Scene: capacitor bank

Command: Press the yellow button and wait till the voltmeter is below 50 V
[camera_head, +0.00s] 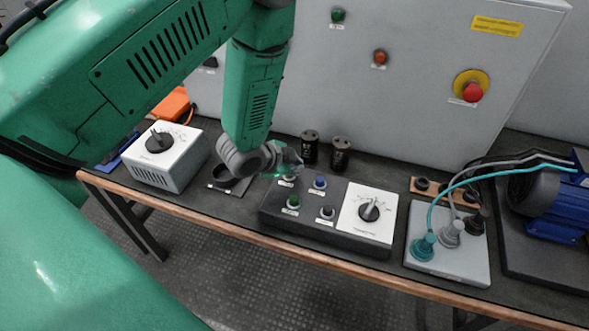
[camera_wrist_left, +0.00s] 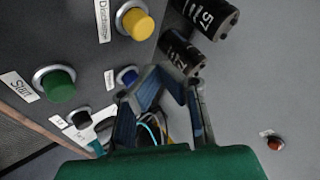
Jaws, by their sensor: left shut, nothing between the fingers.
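The yellow button (camera_wrist_left: 137,22), labelled "Discharge", shows in the left wrist view on the dark control box (camera_head: 325,235). The gripper hides most of it in the head view. My left gripper (camera_head: 288,160) is shut and empty, just above the back left part of the box. In the left wrist view its fingers (camera_wrist_left: 168,80) are apart from the yellow button, which is up and to the left of them. A white dial face (camera_head: 368,213) with a dark knob is on the box's right side; its scale is too small to read. I cannot tell which thing is the voltmeter. My right gripper is not in view.
Green (camera_head: 293,201), blue (camera_head: 320,182) and black (camera_head: 327,212) buttons share the box. Two black capacitors (camera_head: 340,153) stand behind it. A white knob box (camera_head: 165,157) is at left; a plug panel (camera_head: 447,250) and blue motor (camera_head: 555,205) are at right. A grey cabinet (camera_head: 420,110) stands behind.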

